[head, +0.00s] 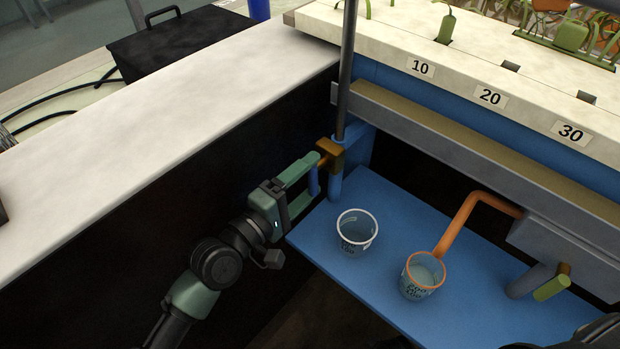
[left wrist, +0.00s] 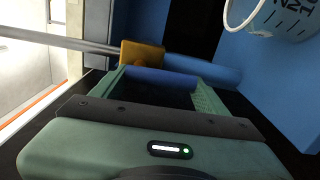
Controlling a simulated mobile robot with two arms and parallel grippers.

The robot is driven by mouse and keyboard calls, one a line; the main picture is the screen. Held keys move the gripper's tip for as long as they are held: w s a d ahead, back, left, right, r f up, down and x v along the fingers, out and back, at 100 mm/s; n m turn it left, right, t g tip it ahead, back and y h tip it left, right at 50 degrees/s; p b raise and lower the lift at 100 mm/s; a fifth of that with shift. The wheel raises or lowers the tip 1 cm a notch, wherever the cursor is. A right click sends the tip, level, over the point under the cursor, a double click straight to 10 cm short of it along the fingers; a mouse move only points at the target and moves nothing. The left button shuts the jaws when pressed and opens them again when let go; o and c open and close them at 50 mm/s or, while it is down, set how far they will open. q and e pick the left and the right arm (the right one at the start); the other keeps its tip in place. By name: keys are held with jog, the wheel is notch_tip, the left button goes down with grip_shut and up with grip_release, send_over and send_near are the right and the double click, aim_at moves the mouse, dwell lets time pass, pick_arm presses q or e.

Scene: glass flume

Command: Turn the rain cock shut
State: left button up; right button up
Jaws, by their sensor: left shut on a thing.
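A brass cock (head: 330,154) sits on a grey upright pipe (head: 347,75) at the corner of the blue frame. Its blue lever (head: 313,181) hangs down beside the pipe. My left gripper (head: 311,183) is shut on this lever, with one green finger on each side. In the left wrist view the brass body (left wrist: 142,54) lies just beyond the fingertips, and the blue lever (left wrist: 160,76) crosses between the green fingers. No label on the cock is legible. My right gripper is not in view.
A white cup (head: 357,234) and an orange-rimmed cup (head: 423,276) stand on the blue shelf (head: 385,205). An orange pipe (head: 462,217) bends down to the second cup. Another cock with a green handle (head: 552,288) is at right. A pale ledge (head: 150,125) runs along the left.

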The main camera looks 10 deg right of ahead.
pick_arm(q)
jog(key=shift+m, duration=0.3)
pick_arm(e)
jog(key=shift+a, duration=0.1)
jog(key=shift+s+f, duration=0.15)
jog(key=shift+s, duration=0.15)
pick_arm(q)
jog(key=o, duration=2.1)
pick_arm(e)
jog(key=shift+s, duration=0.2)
pick_arm(q)
jog(key=shift+a, duration=0.15)
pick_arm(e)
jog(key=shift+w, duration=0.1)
pick_arm(q)
jog(key=v, duration=0.7)
jog(key=shift+s+a, duration=0.2)
jog(key=shift+a, duration=0.05)
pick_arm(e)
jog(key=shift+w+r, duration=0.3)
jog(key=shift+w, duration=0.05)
